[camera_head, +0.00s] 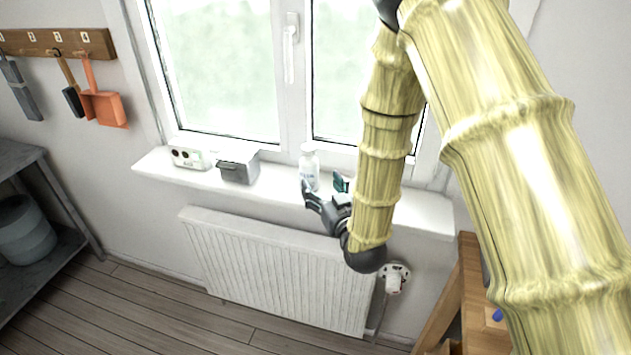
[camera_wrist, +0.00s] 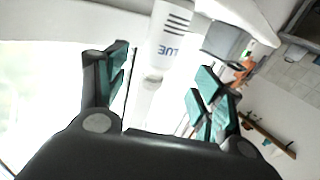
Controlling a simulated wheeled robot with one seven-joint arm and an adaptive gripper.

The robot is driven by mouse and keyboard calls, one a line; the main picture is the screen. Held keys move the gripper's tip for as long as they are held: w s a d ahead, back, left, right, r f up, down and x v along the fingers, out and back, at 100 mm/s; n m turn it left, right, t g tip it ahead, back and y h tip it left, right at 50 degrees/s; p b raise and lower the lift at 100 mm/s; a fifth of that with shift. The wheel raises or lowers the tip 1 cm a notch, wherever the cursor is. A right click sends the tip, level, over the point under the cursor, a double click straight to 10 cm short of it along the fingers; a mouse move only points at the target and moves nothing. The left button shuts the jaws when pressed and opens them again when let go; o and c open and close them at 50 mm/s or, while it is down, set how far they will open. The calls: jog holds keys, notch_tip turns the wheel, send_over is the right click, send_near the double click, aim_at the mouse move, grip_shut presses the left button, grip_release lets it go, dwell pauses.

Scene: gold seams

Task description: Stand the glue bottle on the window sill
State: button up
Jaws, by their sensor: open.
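The glue bottle (camera_head: 309,166) is white and stands upright on the white window sill (camera_head: 276,181), below the window's middle post. In the wrist view the bottle (camera_wrist: 170,35) shows dark printed letters and lies just beyond the fingertips, in line with the gap between them. The bottle's lower part is partly hidden by a finger in the head view.
A grey box (camera_head: 239,167) and a white device with dark round spots (camera_head: 188,158) stand on the sill to the left. A radiator (camera_head: 275,268) is below. The window handle (camera_head: 291,45) is above. A wooden piece of furniture (camera_head: 447,300) stands at right.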

jog(key=shift+v, duration=1.4)
jog(key=shift+f, duration=0.1)
jog(key=shift+c, duration=0.3)
